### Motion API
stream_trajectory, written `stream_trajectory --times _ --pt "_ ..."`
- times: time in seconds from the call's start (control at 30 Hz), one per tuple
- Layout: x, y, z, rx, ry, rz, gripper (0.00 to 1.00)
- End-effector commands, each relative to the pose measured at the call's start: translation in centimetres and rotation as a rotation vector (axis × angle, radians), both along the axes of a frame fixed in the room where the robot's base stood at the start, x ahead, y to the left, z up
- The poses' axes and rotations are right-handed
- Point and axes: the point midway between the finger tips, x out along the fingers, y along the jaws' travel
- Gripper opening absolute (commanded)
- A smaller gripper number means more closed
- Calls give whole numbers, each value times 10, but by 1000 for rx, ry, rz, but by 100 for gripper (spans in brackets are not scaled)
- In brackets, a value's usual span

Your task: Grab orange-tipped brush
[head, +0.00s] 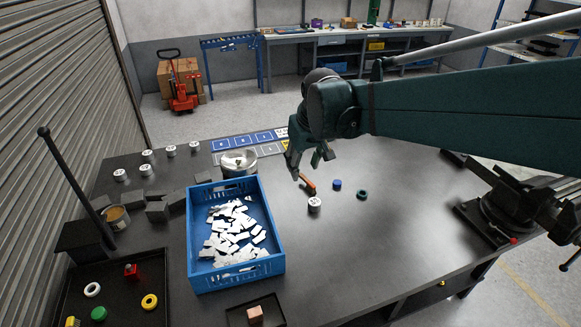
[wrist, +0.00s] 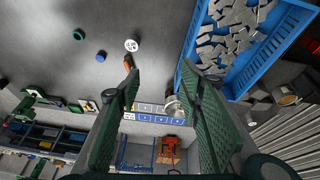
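The orange-tipped brush (head: 308,185) lies on the dark table, just below my gripper (head: 310,165) in the head view. Its orange part and a dark end show; the rest is hard to make out. In the wrist view the brush (wrist: 119,72) appears as a small orange piece near the left fingertip, partly hidden by that finger. My gripper (wrist: 162,76) is open, with its two green fingers wide apart and nothing between them. It appears to be above the table, apart from the brush.
A white-topped cylinder (head: 314,205) stands close to the brush. A blue cap (head: 337,184) and a dark green ring (head: 362,194) lie to its right. A blue crate (head: 279,245) of white pieces and a metal pot (head: 238,163) are to the left.

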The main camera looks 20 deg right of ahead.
Motion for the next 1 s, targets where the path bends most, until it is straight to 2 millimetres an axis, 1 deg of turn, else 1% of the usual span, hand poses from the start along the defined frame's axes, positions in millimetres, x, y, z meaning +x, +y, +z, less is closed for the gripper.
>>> stream_trajectory --times 0.03,0.1,0.47,0.77,1.0 --pt "10 -3 -2 -2 9 2 37" --pt "22 -7 -5 -4 20 6 37" --pt "78 -28 -29 -11 83 27 37" --pt "123 -47 -57 -15 136 47 37" --pt "158 -64 -84 -15 177 62 37"
